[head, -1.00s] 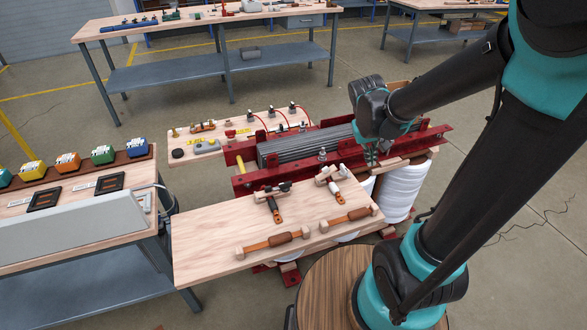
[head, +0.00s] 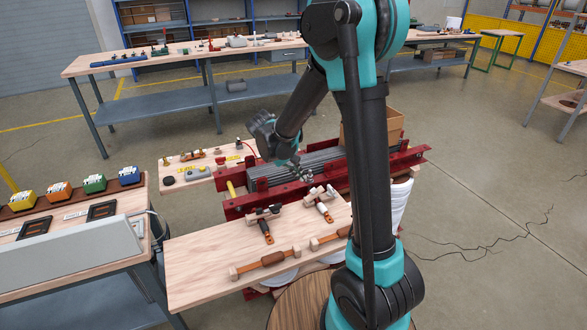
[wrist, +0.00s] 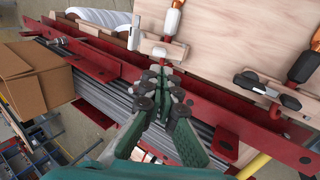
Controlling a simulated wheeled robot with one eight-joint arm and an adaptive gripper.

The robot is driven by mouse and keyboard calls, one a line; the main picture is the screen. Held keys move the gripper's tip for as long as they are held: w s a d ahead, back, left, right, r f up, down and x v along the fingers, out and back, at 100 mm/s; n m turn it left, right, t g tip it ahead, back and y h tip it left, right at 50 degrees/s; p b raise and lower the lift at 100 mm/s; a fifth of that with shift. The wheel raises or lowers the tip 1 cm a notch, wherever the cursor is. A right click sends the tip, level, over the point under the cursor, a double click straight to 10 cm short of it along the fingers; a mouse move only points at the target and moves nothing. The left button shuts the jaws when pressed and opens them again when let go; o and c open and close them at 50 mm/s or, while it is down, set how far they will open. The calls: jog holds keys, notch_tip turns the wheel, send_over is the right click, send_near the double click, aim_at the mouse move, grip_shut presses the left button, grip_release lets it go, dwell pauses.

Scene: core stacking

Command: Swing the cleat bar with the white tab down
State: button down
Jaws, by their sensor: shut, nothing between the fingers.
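The cleat bar with the white tab (head: 319,197) lies across the right-hand lever on the near wooden board. In the wrist view its white tab (wrist: 133,32) stands upright at the left end of a short pale bar. This lever has a white and orange handle. A second cleat bar (head: 263,214), with a black tab (wrist: 244,81) in the wrist view, crosses the other lever. My gripper (head: 300,174) is shut and empty above the grey bars beside the red rail, behind the white-tab bar. Its fingers (wrist: 158,76) are apart from the bar.
Red rails (head: 245,205) flank the grey bar stack (head: 262,184). Two orange-handled pieces (head: 273,258) lie along the board's near side, one partly hidden by my arm. A cardboard box (wrist: 32,72) stands close behind the rails.

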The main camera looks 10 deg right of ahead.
aim_at(317, 190)
jog(key=x, duration=0.6)
jog(key=shift+d+f, duration=0.2)
jog(key=shift+f, duration=0.1)
jog(key=shift+w+d, duration=0.1)
jog(key=shift+d+y, duration=0.15)
jog(key=shift+y, duration=0.25)
jog(key=shift+w+d+y, duration=0.1)
jog(key=shift+d+y, duration=0.15)
jog(key=shift+y, duration=0.05)
jog(key=shift+w+d+f+g+y, duration=0.15)
jog(key=shift+d+g+y, duration=0.25)
jog(key=shift+y, duration=0.2)
jog(key=shift+w+d+f+g+y, duration=0.1)
jog(key=shift+d+f+g+y, duration=0.05)
jog(key=shift+d+y, duration=0.3)
jog(key=shift+w+d+f+g+y, duration=0.1)
jog(key=shift+d+g+y, duration=0.1)
jog(key=shift+y, duration=0.35)
jog(key=shift+d+f, duration=0.15)
jog(key=shift+f, duration=0.05)
jog(key=shift+w+d+f, duration=0.1)
jog(key=shift+d, duration=0.05)
